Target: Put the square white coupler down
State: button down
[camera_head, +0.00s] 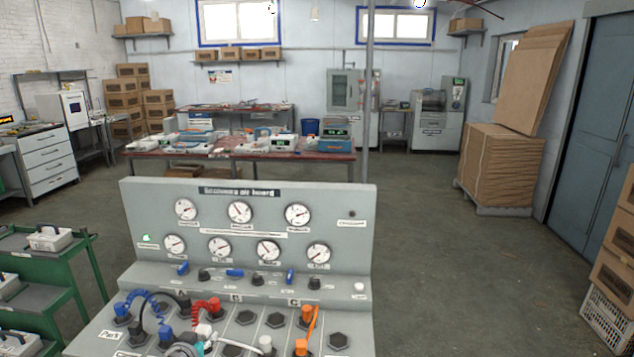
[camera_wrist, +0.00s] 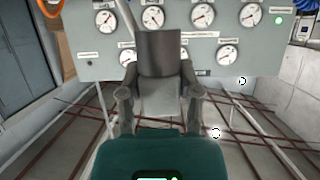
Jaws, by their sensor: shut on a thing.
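In the wrist view my gripper (camera_wrist: 159,96) has its two fingers on either side of a grey block-shaped thing (camera_wrist: 158,52), dark at its upper part and paler between the fingers. It is in shade, and I cannot tell whether it is the square white coupler. A pale hose-like strip (camera_wrist: 123,18) runs up beside it. In the head view a small white blocky piece (camera_head: 203,330) shows among the hoses at the board's lower front. My gripper cannot be made out surely there; a grey-teal shape (camera_head: 185,348) is cut off by the bottom edge.
The grey air board (camera_head: 330,205) carries several gauges. Its sloping panel holds dark sockets (camera_head: 275,320) and blue (camera_head: 122,309), red (camera_head: 214,305) and orange (camera_head: 301,346) couplers with hoses. A green cart (camera_head: 75,290) stands left. The floor to the right (camera_head: 450,280) is clear.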

jog(key=shift+r+p, duration=0.4)
jog(key=shift+r, duration=0.3)
jog(key=shift+s, duration=0.15)
